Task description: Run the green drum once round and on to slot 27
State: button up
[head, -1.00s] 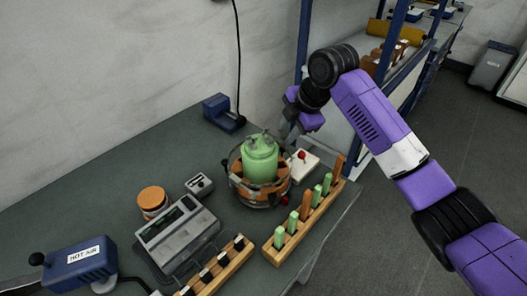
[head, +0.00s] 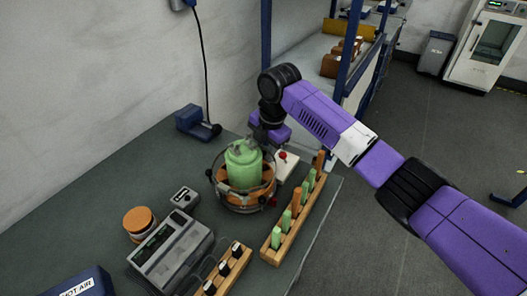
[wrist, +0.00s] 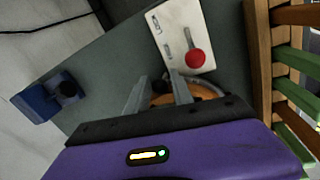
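The green drum (head: 243,165) stands upright inside a clear round guard on an orange-brown base (head: 240,203) on the bench. Dark knobs show around its rim. No slot numbers can be read. My gripper (wrist: 161,80) is at the drum's far right side in the head view, where its fingers are largely hidden. In the wrist view the two grey fingers stand apart, with a small dark knob (wrist: 160,87) between or just beyond their tips. I cannot tell whether they touch it. Part of the orange base shows under them; the green drum is hidden there.
A wooden rack (head: 272,251) of green and orange pieces runs along the bench's right edge. A grey instrument (head: 170,245), orange jar (head: 139,222) and blue device (head: 195,122) stand left.

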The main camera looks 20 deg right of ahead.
grip_shut()
dwell(1.4)
